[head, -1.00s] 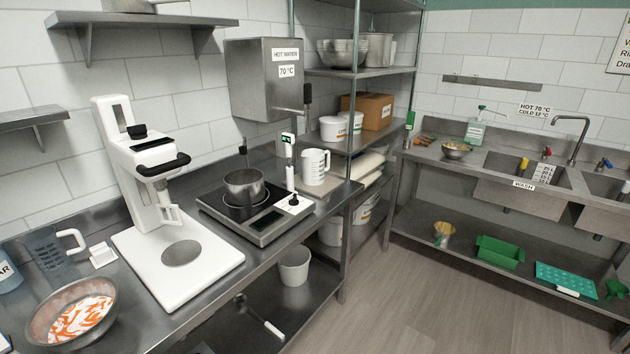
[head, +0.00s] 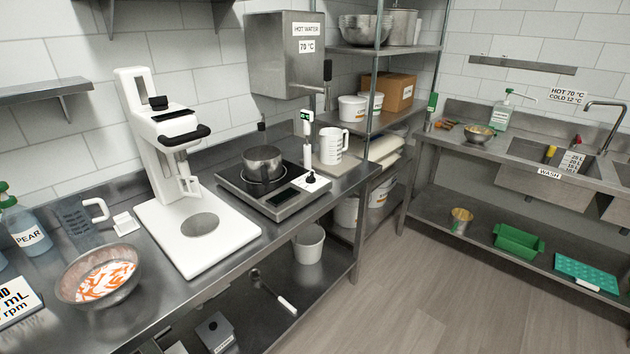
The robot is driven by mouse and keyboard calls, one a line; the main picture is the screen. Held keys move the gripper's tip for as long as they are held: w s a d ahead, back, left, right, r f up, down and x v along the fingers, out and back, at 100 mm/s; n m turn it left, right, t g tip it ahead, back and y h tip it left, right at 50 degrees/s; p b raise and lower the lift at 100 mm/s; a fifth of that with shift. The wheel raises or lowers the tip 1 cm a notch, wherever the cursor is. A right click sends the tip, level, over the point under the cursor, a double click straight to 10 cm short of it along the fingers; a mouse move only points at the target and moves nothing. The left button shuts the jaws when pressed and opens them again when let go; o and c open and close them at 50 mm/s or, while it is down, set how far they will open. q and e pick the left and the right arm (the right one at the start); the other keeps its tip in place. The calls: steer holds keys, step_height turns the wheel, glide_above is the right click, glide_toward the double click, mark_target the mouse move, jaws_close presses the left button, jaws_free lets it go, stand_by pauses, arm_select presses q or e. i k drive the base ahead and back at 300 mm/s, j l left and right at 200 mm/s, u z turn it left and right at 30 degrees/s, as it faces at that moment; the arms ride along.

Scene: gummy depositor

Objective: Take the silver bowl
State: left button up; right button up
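A silver bowl (head: 128,283) with orange and white pieces in it stands on the steel counter at the lower left. Another silver bowl (head: 479,133) with something yellowish in it stands on the sink counter at the right. Silver bowls (head: 362,29) are stacked on the upper rack shelf. I cannot tell from the picture alone which one the task names. Neither of my grippers is in view.
A white stand mixer (head: 170,140) and a hot plate (head: 275,195) with a steel pot (head: 262,161) stand right of the near bowl. A clear jug (head: 78,225) and a bottle labelled PEAR (head: 28,235) stand behind it. The floor (head: 440,290) is clear at the right.

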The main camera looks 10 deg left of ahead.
mark_target(101, 278)
steer(key=u, duration=1.7)
